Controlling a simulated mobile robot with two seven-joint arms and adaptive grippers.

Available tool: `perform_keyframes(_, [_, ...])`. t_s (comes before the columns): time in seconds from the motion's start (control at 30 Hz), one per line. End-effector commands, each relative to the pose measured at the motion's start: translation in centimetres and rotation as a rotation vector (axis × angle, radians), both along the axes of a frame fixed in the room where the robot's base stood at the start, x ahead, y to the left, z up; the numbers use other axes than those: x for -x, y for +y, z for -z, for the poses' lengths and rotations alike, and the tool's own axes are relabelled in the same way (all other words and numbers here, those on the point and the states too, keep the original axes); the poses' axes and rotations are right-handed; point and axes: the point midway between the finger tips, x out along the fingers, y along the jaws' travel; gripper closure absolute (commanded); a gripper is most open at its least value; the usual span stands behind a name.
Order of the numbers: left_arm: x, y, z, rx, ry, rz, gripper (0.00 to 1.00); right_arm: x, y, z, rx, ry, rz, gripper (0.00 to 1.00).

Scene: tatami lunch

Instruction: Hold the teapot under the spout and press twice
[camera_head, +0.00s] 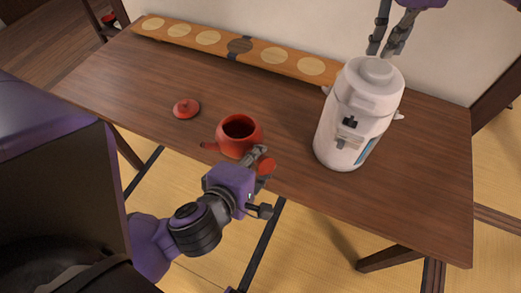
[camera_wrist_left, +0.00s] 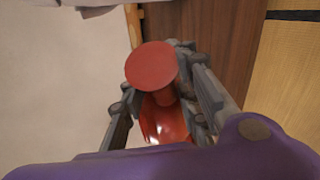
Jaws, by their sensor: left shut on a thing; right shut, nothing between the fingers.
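The red teapot (camera_head: 228,148) is upright without its lid near the table's front edge, its dark opening facing up; I cannot tell whether it touches the table. My left gripper (camera_head: 261,158) is shut on its side handle, whose round red end (camera_wrist_left: 152,65) shows between the fingers in the left wrist view, with the glossy body (camera_wrist_left: 165,124) partly hidden behind. The red lid (camera_head: 186,108) lies on the table to the left. The white dispenser (camera_head: 342,152) stands to the right of the teapot. My right gripper (camera_head: 387,48) is shut and empty above and behind the dispenser's top.
The wooden table (camera_head: 105,80) has free room around the lid and between teapot and dispenser. A long wooden board (camera_head: 290,60) with several pale round pads and one dark one lies along the back edge by the wall. Tatami floor (camera_head: 310,250) shows in front.

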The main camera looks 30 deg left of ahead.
Motion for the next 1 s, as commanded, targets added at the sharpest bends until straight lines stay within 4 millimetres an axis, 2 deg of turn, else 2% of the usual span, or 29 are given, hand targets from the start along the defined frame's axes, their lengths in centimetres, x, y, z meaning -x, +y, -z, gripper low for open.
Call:
perform_keyframes(0.13, [0.0,0.0,0.0,-0.001,-0.002,0.001,1.00,0.0,0.0,0.7,-0.001,-0.002,0.000,1.00])
perform_keyframes(0.47, [-0.1,0.0,-0.1,-0.001,-0.007,0.000,1.00,0.0,0.0,0.7,-0.001,-0.003,0.000,1.00])
perform_keyframes(0.57, [0.2,-1.2,0.2,0.000,-0.019,0.021,1.00,0.0,0.0,0.7,0.000,-0.002,0.000,1.00])
perform_keyframes(0.67, [1.2,-3.8,1.0,0.002,-0.027,0.069,1.00,0.0,0.0,0.7,-0.001,-0.002,0.000,1.00])
perform_keyframes(0.77, [2.9,-7.6,1.8,0.004,-0.039,0.149,1.00,0.0,0.0,0.7,-0.001,-0.002,0.000,1.00])
perform_keyframes(0.9, [6.0,-13.2,2.3,0.007,-0.055,0.276,1.00,0.0,0.0,0.7,-0.001,-0.002,0.000,1.00])
perform_keyframes(1.0, [8.3,-16.6,2.4,0.010,-0.065,0.360,1.00,0.0,0.0,0.7,-0.001,-0.002,0.000,1.00])
